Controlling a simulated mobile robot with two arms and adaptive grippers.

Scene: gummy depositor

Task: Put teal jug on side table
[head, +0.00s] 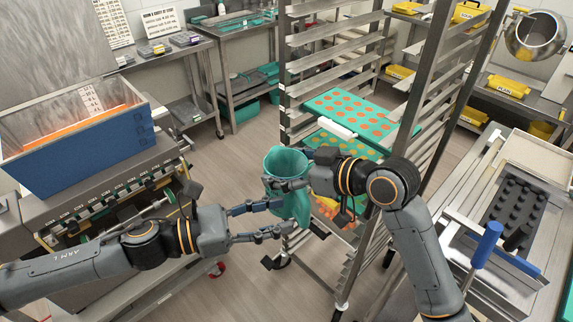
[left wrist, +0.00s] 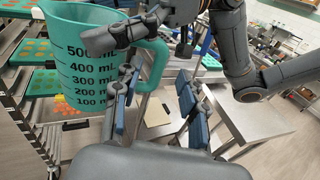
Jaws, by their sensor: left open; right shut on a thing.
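The teal jug (head: 287,163) is held in the air in front of the rack, roughly upright. Its mL scale faces the left wrist view (left wrist: 85,72). My right gripper (head: 290,172) is shut on the jug near its rim and handle; the exact contact is partly hidden. My left gripper (head: 280,217) is open beside the jug's lower part. In the left wrist view its fingers (left wrist: 155,108) are spread just below the jug's handle (left wrist: 158,62), with nothing clearly between them. A bare steel table (left wrist: 262,122) shows there; I cannot tell whether it is the side table.
A wheeled rack (head: 427,95) holding teal trays (head: 350,112) stands close behind the jug. The depositor with a blue hopper (head: 85,142) is at left. A steel bench at right holds a black mould (head: 515,205) and a blue-handled tool (head: 487,245). Floor shows between.

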